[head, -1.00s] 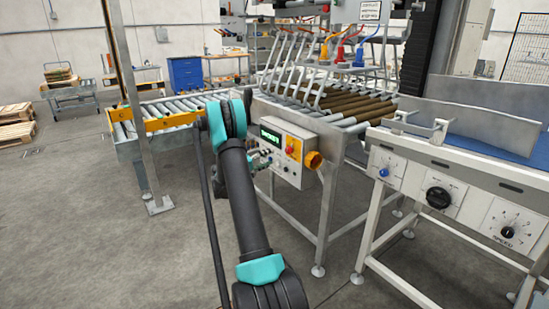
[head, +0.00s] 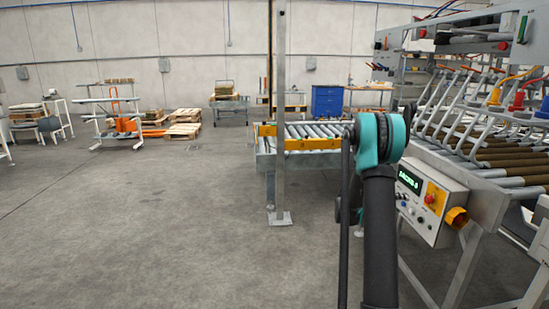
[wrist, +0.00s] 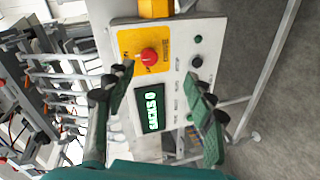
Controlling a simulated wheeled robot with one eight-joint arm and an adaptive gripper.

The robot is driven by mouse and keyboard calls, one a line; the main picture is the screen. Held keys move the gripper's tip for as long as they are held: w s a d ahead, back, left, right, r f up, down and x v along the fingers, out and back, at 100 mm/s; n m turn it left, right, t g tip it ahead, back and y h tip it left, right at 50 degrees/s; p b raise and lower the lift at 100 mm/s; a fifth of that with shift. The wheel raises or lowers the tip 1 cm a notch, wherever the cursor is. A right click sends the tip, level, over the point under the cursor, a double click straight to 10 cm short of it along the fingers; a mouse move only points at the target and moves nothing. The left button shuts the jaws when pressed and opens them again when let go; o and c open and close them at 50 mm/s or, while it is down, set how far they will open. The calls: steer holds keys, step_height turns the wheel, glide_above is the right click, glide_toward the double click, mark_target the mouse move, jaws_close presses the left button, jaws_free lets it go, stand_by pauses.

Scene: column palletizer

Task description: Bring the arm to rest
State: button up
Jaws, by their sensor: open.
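My gripper (wrist: 155,110) shows in the wrist view with its two dark green fingers apart and nothing between them. It is in front of the control box (wrist: 207,45), which carries a red button (wrist: 149,56) on a yellow plate and a green lit display; I cannot tell the exact gap. In the head view my arm (head: 380,215) rises at the right of centre, and its teal joint hides the gripper. The control box (head: 420,212) is just right of the arm there.
A roller conveyor (head: 312,143) with a yellow rail and a steel post (head: 281,120) stand beyond my arm. The palletizer frame with brown rollers (head: 510,150) fills the right. Open grey floor (head: 150,230) lies to the left. Pallets and carts stand at the back.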

steer(key=s+a+t+y, duration=0.1)
steer(key=s+a+y, duration=0.5)
steer(key=s+a, duration=0.8)
steer(key=shift+s+a+n+y, duration=0.3)
steer(key=shift+s+n+y, duration=0.05)
steer(key=shift+n+y, duration=0.05)
steer(key=s+a+f+y, duration=0.2)
steer(key=s+a, duration=0.4)
steer(key=s, duration=0.1)
steer(key=s+a+f+y, duration=0.1)
steer(key=s+a+y, duration=0.2)
steer(key=s+a, duration=0.3)
steer(key=s+a+f+t+y, duration=0.1)
steer(key=s+a+f+y, duration=0.1)
steer(key=s+a, duration=0.5)
steer(key=shift+s+a+f+n+y, duration=0.3)
steer(key=shift+f+n+y, duration=0.1)
steer(key=shift+y, duration=0.2)
steer(key=shift+c, duration=0.3)
